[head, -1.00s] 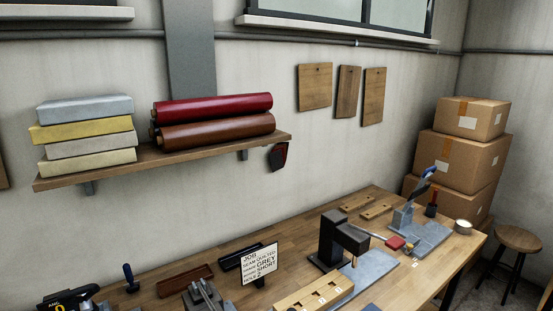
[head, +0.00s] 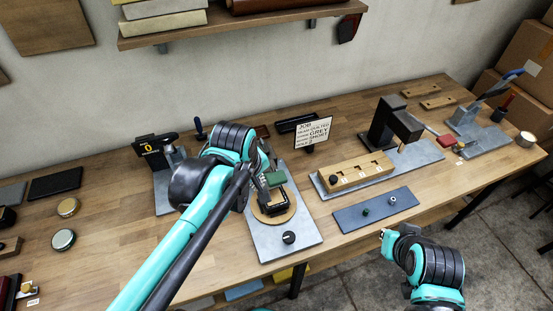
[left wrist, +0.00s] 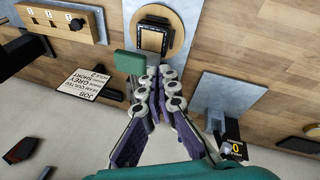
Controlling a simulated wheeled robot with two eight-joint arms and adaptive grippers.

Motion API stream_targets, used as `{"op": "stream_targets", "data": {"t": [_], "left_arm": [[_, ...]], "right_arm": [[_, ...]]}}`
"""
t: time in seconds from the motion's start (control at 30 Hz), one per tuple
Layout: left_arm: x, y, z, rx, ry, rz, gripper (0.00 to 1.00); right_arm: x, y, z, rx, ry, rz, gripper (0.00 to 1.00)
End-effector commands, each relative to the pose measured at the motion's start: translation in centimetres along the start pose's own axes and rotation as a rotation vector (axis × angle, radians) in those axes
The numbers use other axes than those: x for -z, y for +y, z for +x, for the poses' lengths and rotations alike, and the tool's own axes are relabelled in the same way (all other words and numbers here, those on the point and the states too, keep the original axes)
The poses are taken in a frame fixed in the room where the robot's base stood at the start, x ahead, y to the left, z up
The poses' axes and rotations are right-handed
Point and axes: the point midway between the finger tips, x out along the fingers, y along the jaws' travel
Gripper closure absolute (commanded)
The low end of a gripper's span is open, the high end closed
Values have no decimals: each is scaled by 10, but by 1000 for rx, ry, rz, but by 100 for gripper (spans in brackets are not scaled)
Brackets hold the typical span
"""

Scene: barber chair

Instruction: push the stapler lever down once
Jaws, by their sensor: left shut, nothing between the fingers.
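I cannot tell for certain which device is the stapler. A station in the middle of the bench has a grey base plate (head: 288,250), a round wooden disc (head: 284,214) with a black frame on it, a green block (head: 275,179) above the disc, and a black knob (head: 289,237) in front. The left wrist view also shows the green block (left wrist: 129,64) and the disc (left wrist: 178,30). My left gripper (left wrist: 160,73) is shut and empty, its fingertips right beside the green block; I cannot tell whether they touch.
Left of the station stands a device with a yellow 0 display (head: 151,150). To the right are a job sign (head: 313,131), a wooden block with holes (head: 355,171), a blue-grey plate (head: 377,209) and a black press (head: 395,124). A blue-handled lever tool (head: 500,85) is farther right.

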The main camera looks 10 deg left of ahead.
Motion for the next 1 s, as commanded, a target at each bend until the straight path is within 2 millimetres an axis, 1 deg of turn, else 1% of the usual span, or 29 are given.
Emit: {"op": "stream_targets", "data": {"t": [0.03,0.1,0.3,0.5,0.6,0.7,0.83,1.0], "left_arm": [[6,13,-14,23,-15,-89,100],[11,26,-23,58,-32,-227,100],[24,61,-44,175,-52,-616,100],[33,90,-57,286,-29,-953,100],[35,99,-59,326,-12,-1070,100],[36,104,-60,352,3,-1147,100],[37,107,-59,366,12,-1192,100],[37,106,-58,368,13,-1199,100]], "right_arm": [[10,0,-14,0,0,0,100],[17,0,-24,0,0,0,100],[37,0,-52,0,0,0,100],[53,0,-74,0,0,0,100],[58,0,-82,0,0,0,100],[61,0,-85,0,0,0,100],[62,0,-87,0,0,0,100],[61,0,-86,0,0,0,100]]}}
